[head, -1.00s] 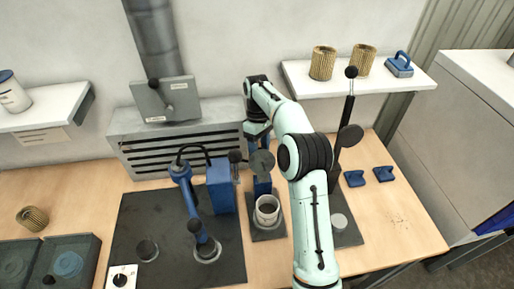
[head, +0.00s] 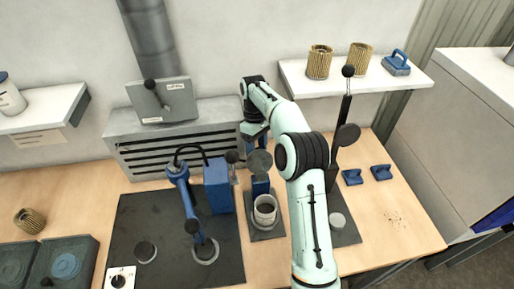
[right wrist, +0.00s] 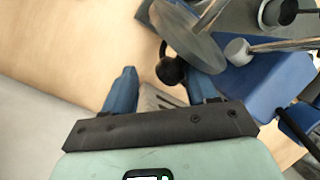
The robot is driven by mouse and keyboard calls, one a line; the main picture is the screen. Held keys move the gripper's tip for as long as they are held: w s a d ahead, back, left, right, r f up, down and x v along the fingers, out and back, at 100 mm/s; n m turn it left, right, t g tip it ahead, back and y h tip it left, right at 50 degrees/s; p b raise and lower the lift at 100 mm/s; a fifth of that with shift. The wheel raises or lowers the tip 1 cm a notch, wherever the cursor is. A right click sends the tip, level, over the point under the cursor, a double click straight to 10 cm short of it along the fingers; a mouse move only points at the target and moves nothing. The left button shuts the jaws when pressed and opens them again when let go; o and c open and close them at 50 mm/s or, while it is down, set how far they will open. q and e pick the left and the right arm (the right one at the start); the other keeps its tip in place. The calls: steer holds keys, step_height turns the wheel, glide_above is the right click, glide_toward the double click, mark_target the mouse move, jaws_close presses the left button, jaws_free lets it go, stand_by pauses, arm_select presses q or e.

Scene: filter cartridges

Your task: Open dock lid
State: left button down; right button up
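The dock (head: 265,209) is a grey cup-like holder with an open top on a dark base plate, in front of a blue block. A round grey lid (head: 259,161) stands tilted up above and behind the cup; its disc also shows in the right wrist view (right wrist: 188,38). A black ball knob (right wrist: 171,70) sits by the disc's edge. My right gripper (right wrist: 160,85) has its blue fingers spread apart, with the knob just beyond and between the tips; contact is unclear. In the head view, my right gripper (head: 257,142) is partly hidden behind the lid and arm. My left gripper is out of view.
A blue curved-arm fixture (head: 186,200) and blue box (head: 218,187) stand left of the dock. A tall black lever (head: 344,120) stands right. A grey vent housing (head: 180,140) is behind. Blue handles (head: 381,172) lie right, where the table is mostly clear.

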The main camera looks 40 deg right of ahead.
steer(key=v, duration=0.7)
steer(key=shift+r, duration=0.25)
stand_by(0.6)
